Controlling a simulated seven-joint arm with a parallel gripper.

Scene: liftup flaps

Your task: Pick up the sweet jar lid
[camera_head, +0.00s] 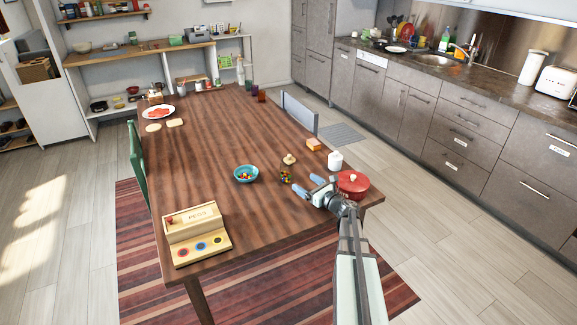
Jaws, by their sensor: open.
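A small tan lid with a knob (290,159), which looks like the sweet jar lid, lies on the wooden table. It is just beyond a small jar filled with colourful sweets (286,178). My gripper (307,186) comes in from the lower right, low over the table. Its pale blue fingers are apart and nothing shows between them. It is to the right of and nearer than the jar, apart from the lid. The gripper hides little of the jar, and the lid is in full view.
A red lidded pot (352,183) is close at the gripper's right, with a white container (335,161) and an orange block (313,145) behind. A blue bowl of sweets (246,175) is left of the jar. A wooden pegs box (196,232) stands front left. The table's (210,135) middle is clear.

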